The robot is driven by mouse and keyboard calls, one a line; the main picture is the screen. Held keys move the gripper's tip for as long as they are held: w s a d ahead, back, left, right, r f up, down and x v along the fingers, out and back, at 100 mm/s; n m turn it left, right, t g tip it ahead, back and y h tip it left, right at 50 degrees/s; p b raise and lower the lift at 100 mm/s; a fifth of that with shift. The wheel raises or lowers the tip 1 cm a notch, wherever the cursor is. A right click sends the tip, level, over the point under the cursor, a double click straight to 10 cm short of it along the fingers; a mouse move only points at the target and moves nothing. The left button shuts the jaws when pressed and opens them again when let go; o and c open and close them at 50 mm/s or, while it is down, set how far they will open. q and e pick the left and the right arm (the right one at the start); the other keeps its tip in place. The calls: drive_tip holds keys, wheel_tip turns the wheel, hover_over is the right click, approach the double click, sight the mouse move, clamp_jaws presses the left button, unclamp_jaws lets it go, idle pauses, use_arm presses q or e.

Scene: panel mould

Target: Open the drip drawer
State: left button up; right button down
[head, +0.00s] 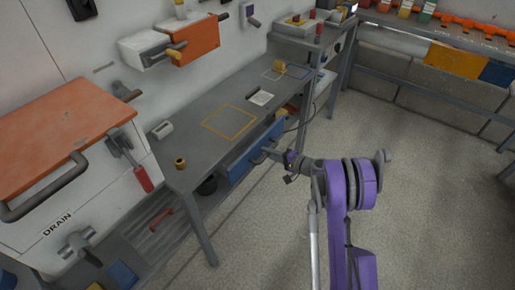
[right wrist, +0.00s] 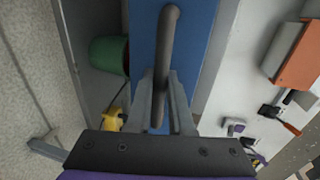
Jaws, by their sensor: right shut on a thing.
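The blue drawer (head: 238,168) is under the grey workbench, and its blue front fills the upper middle of the right wrist view (right wrist: 201,40). I take it for the drip drawer. Its dark grey bar handle (right wrist: 168,40) runs up and down in the right wrist view. My right gripper (head: 268,151) is at the drawer front in the head view. In the right wrist view its two fingers (right wrist: 160,105) are closed around the lower part of the handle. I cannot tell whether the drawer stands out from the bench. My left gripper is not in view.
The workbench top (head: 200,150) carries a yellow outlined square and small items. A green bin (right wrist: 108,55) is beside the drawer in the right wrist view. At left is a white cabinet with an orange panel (head: 60,130). The floor (head: 430,200) at right is clear.

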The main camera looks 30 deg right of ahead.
drive_tip(key=f+v, duration=0.2)
drive_tip(key=v, duration=0.7)
drive_tip(key=shift+s+d+b, duration=0.25)
drive_tip(key=shift+s+b, duration=0.1)
drive_tip(key=shift+s, duration=0.15)
drive_tip(key=c, duration=0.8)
unclamp_jaws()
drive_tip(key=p+v, duration=0.1)
drive_tip(key=v, duration=1)
drive_tip(key=shift+w, duration=0.1)
